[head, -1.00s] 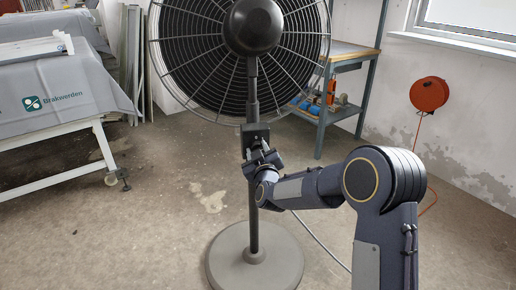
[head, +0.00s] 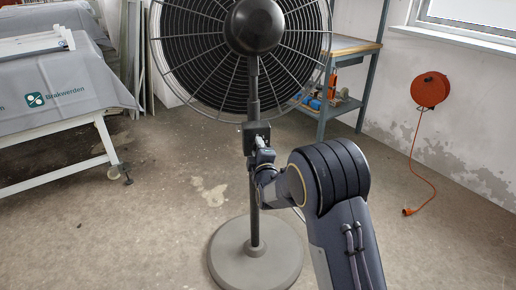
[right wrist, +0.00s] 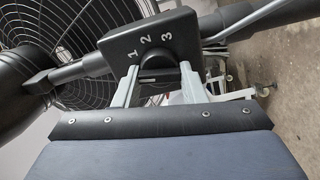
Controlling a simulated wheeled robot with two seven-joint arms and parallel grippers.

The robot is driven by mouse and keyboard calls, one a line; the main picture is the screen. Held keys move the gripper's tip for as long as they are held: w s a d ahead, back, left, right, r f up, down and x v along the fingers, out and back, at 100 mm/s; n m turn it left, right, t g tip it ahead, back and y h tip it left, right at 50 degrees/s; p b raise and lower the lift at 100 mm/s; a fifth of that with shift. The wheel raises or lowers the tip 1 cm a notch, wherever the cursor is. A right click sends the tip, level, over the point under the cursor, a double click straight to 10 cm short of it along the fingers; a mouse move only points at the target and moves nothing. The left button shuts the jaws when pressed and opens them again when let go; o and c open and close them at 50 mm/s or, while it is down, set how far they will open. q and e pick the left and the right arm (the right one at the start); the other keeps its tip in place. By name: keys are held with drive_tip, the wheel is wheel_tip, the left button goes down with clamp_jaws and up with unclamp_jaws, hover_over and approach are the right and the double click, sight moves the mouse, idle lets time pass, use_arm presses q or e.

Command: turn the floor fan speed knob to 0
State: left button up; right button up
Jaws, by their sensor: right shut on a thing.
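The floor fan (head: 254,85) stands on a round grey base (head: 256,258), with its wire cage on top of a dark pole. A black control box (head: 257,128) sits on the pole below the cage. In the right wrist view the box (right wrist: 150,36) shows the digits 1, 2 and 3. The dark speed knob (right wrist: 157,64) is on its near face. My right gripper (right wrist: 158,72) has a finger on each side of the knob and is shut on it. The 0 mark and the knob's pointer are not readable. In the head view my right gripper (head: 261,145) is small against the box. My left gripper is out of view.
A cloth-covered table (head: 75,80) stands at the left. A shelf bench (head: 345,75) stands behind the fan at the right. An orange cable reel (head: 430,89) hangs on the wall, its cord reaching the floor. The floor around the base is open.

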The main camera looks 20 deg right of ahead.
drive_tip(key=shift+f+n, duration=0.1)
drive_tip(key=shift+n, duration=1)
drive_tip(key=o, duration=1)
drive_tip(key=shift+c, duration=0.2)
drive_tip(key=s+p, duration=0.1)
drive_tip(key=s, duration=0.6)
drive_tip(key=shift+s+a, duration=0.3)
drive_tip(key=shift+s, duration=0.1)
